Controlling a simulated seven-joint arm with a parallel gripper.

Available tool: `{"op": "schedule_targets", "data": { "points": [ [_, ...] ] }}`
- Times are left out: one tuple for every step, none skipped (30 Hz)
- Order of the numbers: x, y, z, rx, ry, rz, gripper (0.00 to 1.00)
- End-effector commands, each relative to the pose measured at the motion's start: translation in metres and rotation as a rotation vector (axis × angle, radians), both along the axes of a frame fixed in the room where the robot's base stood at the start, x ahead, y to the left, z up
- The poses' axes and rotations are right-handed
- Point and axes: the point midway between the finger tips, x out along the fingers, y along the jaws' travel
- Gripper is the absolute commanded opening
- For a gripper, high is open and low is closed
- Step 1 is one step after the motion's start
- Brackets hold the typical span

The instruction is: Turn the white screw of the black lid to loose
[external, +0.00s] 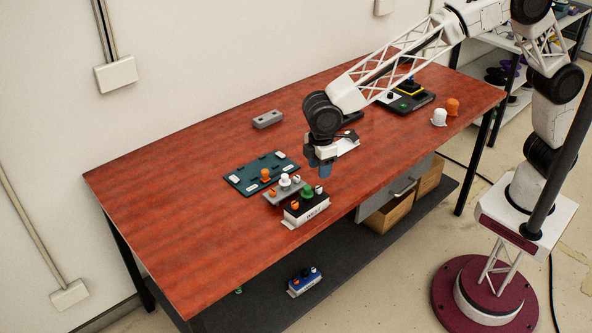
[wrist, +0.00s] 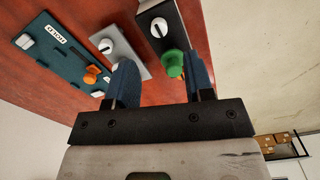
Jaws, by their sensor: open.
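The black lid (external: 311,209) with a pale label sits near the front edge of the table. It bears a green knob (external: 307,191), an orange screw (external: 295,205) and the white screw (external: 318,190). In the wrist view, the white screw (wrist: 159,27) shows a dark slot across its face, and the green knob (wrist: 174,64) lies below it. My gripper (external: 322,170) is open and empty, above and apart from the lid's white-screw end. In the wrist view, my gripper (wrist: 163,84) has its fingers spread, with the green knob showing between them.
A grey lid (external: 281,193) with a white knob stands close behind the black lid, and a teal board (external: 243,180) lies beyond it. A small grey block (external: 267,119) lies farther back. White and orange objects (external: 446,112) stand at right. The table's left part is clear.

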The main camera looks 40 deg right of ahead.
Motion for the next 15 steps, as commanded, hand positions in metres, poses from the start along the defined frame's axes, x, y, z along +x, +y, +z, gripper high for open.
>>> {"op": "schedule_targets", "data": {
  "points": [
    [0.0,0.0,0.0,0.0,0.0,0.0,0.48],
    [0.0,0.0,0.0,0.0,0.0,0.0,0.48],
    [0.0,0.0,-0.001,0.0,0.0,0.0,0.48],
    [0.0,0.0,-0.001,0.0,0.0,0.0,0.48],
    [0.0,0.0,-0.002,0.0,0.0,0.0,0.48],
    [0.0,0.0,-0.004,0.0,0.0,0.0,0.48],
    [0.0,0.0,-0.005,-0.001,0.0,0.0,0.48],
    [0.0,0.0,-0.007,-0.001,0.0,0.0,0.48],
    [0.0,0.0,-0.01,-0.001,0.0,0.0,0.48],
    [0.0,0.0,-0.012,-0.002,0.0,-0.001,0.48],
    [0.0,-0.001,-0.015,-0.002,0.001,-0.001,0.48],
    [0.0,-0.001,-0.019,-0.002,0.001,-0.001,0.48],
    [0.0,-0.001,-0.022,-0.002,0.001,-0.001,0.48],
    [0.0,0.0,-0.025,-0.002,0.001,-0.001,0.48],
    [0.0,0.0,-0.03,-0.001,0.0,-0.001,0.48]
  ]
}}
